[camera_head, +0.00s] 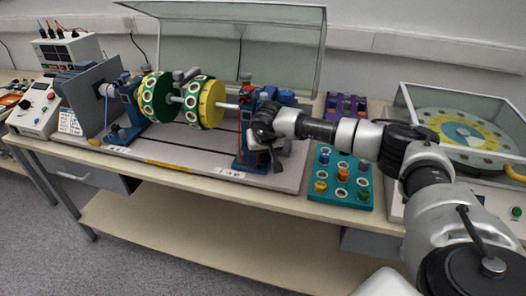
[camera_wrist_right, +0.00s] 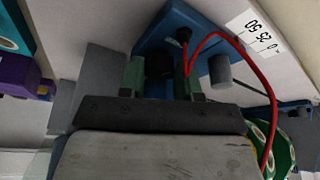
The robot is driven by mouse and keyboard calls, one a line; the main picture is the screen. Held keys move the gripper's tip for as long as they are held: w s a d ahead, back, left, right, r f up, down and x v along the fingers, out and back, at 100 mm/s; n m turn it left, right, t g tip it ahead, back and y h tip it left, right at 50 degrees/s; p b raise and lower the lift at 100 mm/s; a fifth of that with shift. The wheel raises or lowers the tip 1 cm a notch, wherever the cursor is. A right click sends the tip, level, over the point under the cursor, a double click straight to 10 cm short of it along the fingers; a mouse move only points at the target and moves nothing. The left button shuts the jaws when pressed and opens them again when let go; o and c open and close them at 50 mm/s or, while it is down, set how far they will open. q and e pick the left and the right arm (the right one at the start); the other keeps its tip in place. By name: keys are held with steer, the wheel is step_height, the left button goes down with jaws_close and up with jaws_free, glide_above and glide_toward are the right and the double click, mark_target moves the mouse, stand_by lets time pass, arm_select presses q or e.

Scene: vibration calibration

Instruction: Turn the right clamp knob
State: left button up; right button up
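The right blue clamp stand (camera_head: 240,156) stands at the right end of the rotor rig, partly hidden by my right gripper (camera_head: 262,148). In the right wrist view the blue stand (camera_wrist_right: 212,40) fills the upper middle. A dark round knob (camera_wrist_right: 160,68) lies between the two greenish fingertips of my right gripper (camera_wrist_right: 160,78). The fingers flank the knob closely; whether they press on it I cannot tell. A grey cylinder (camera_wrist_right: 220,70) sits to the right of the fingers. My left gripper is not in view.
Green and yellow discs (camera_head: 208,103) sit on a shaft left of my gripper. A red cable (camera_wrist_right: 262,75) loops close by in the wrist view. A teal tray (camera_head: 343,180) stands at right; a clear screen (camera_head: 215,45) stands behind.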

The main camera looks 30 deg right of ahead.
steer(key=c, duration=0.3)
steer(key=m+h, duration=0.1)
steer(key=m, duration=0.2)
steer(key=shift+w+a+m+g, duration=0.1)
steer(key=shift+a+m+g, duration=0.05)
steer(key=shift+m+g, duration=0.2)
steer(key=m+g+h, duration=0.1)
steer(key=m, duration=0.2)
steer(key=shift+w+m, duration=0.1)
steer(key=shift+m, duration=0.25)
steer(key=m+g, duration=0.1)
steer(key=m, duration=0.3)
steer(key=shift+w+a+r+m+g+h, duration=0.1)
steer(key=shift+w+m+g+h, duration=0.05)
steer(key=shift+m+g+h, duration=0.2)
steer(key=shift+m+g, duration=0.7)
steer(key=shift+m, duration=1.05)
steer(key=shift+w, duration=0.1)
